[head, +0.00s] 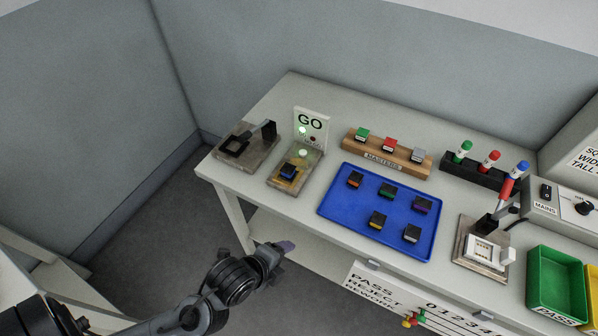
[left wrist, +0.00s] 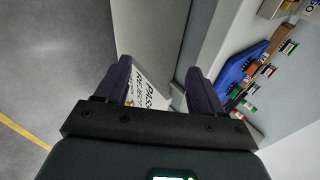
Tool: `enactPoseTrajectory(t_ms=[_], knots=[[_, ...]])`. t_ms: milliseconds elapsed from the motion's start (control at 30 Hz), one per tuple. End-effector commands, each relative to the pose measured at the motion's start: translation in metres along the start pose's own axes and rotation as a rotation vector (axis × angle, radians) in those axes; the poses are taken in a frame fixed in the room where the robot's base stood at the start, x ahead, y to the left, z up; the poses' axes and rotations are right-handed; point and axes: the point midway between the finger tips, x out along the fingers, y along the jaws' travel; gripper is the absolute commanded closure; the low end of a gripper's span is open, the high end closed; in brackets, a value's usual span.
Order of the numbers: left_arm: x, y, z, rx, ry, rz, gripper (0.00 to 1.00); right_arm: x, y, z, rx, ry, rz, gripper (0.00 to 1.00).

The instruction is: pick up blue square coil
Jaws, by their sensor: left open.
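A small blue-topped square block (head: 289,171), which looks like the blue square coil, sits on the test stand (head: 278,183) with the GO sign (head: 311,125) behind it. My left gripper (head: 287,247) is in front of the table's front edge, well apart from the block and nearer the camera. In the left wrist view the gripper (left wrist: 160,88) is open with nothing between its fingers. The block cannot be made out in the left wrist view. My right gripper is not in view.
A blue tray (head: 331,207) holds several dark coils with coloured tops. Another lever fixture (head: 247,146) is at the left. The floor before the table is clear.

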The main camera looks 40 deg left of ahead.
Motion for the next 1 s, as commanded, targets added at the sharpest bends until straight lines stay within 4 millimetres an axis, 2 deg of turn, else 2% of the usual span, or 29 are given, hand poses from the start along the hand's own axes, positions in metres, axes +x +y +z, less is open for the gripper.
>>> enactPoseTrajectory(t_ms=[33,167,300,400,600,733,1000], knots=[[-0.001,-0.011,0.002,0.151,-0.009,-0.044,0.32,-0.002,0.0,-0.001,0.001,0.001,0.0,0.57],[-0.002,-0.038,0.011,0.57,-0.074,-0.154,0.32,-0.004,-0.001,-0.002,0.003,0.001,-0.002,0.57],[-0.009,-0.07,0.035,0.997,-0.215,-0.24,0.32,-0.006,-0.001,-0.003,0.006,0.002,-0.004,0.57],[-0.015,-0.089,0.056,1.204,-0.318,-0.267,0.32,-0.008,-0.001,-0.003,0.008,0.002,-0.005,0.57],[-0.028,-0.118,0.089,1.418,-0.466,-0.277,0.32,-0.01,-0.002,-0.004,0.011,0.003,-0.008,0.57],[-0.031,-0.128,0.1,1.471,-0.512,-0.275,0.32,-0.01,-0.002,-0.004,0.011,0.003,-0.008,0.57],[-0.006,-0.146,0.11,1.485,-0.528,-0.274,0.32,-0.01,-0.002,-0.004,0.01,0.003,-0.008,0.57]])
